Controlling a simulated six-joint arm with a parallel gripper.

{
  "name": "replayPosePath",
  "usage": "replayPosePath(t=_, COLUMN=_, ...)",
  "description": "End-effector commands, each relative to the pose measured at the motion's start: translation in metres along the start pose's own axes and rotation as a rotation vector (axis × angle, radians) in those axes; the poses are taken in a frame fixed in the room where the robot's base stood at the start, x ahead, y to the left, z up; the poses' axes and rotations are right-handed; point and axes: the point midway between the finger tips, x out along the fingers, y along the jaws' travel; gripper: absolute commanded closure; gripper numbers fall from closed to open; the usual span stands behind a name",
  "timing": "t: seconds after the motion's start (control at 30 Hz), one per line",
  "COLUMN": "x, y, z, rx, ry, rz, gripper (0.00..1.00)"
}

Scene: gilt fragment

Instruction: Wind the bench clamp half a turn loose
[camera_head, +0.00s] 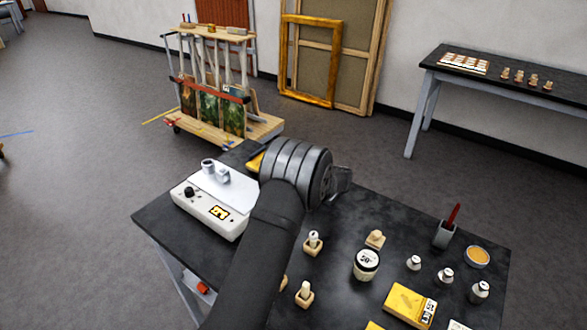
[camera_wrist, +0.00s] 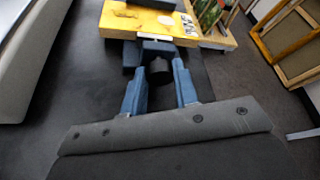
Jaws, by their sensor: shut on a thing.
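The bench clamp (camera_wrist: 157,46) shows in the wrist view as a blue-grey body against the near edge of a yellow board (camera_wrist: 120,20). A dark round knob (camera_wrist: 159,70) sticks out of the clamp towards me. My gripper (camera_wrist: 159,82) has its two blue fingers on either side of this knob and is shut on it. The exact contact faces are hard to see. In the head view a bit of the yellow board (camera_head: 256,161) shows at the far edge of the bench. My arm and wrist hide the clamp, the knob and my fingers there.
The dark bench (camera_head: 335,215) carries a white device (camera_head: 213,207) left of my arm. Right of it stand a labelled jar (camera_head: 366,264), small bottles, wooden blocks, a yellow box (camera_head: 410,304) and a pen cup (camera_head: 444,234). A trolley of paintings (camera_head: 213,90) stands beyond.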

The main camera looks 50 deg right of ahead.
Motion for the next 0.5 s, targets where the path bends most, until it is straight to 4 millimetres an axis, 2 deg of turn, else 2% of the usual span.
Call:
replayPosePath(t=0.2, x=0.0, y=0.0011, z=0.0003, rx=-0.113, ry=0.0, rz=-0.047, gripper=0.96)
replayPosePath(t=0.5, x=-0.0001, y=0.0012, z=0.0, rx=-0.144, ry=0.002, rz=-0.059, gripper=0.96)
